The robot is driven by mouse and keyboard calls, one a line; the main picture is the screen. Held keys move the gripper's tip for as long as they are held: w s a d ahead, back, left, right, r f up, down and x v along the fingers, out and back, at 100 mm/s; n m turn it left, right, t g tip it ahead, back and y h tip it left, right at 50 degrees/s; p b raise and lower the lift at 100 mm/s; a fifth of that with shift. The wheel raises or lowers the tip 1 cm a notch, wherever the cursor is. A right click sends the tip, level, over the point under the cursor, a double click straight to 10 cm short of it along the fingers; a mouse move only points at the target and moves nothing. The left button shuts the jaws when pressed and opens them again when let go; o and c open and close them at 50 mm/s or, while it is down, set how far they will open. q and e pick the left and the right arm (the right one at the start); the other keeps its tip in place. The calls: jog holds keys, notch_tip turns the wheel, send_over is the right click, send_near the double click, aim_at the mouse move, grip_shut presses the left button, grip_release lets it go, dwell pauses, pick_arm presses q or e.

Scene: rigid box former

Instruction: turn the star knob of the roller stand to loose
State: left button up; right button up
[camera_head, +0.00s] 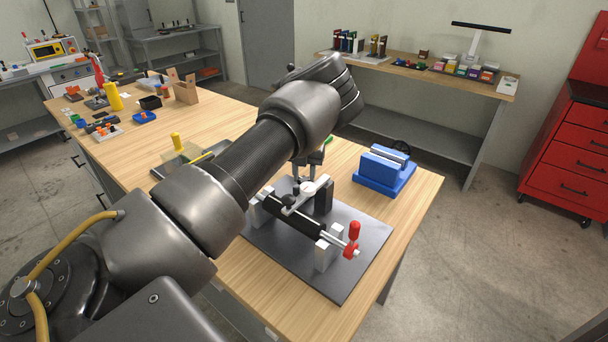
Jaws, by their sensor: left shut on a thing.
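The roller stand (292,220) sits on a dark grey plate (345,275) at the near right of the wooden bench. It has a black roller, pale metal end blocks and a red-handled crank (353,238) at its right end. My left gripper (308,178) points down over the back of the stand, with its fingers closed at the star knob. The knob is mostly hidden by the fingers, so its angle cannot be told. A pale round part shows just under the fingertips. My right gripper is not in view.
A blue vise-like block (383,172) stands right of the stand on the bench (410,205). A tray with a yellow item (178,142) lies behind my arm. Small parts and a yellow bottle (114,97) are at the far left. Bare bench lies in front of the plate.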

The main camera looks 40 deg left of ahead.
aim_at(304, 178)
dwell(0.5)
pick_arm(q)
jog(key=o, duration=0.7)
jog(key=shift+c, duration=0.2)
jog(key=o, duration=0.3)
jog(key=shift+r, duration=0.1)
notch_tip(304, 178, up, 11)
jog(key=b, duration=0.1)
jog(key=shift+b, duration=0.4)
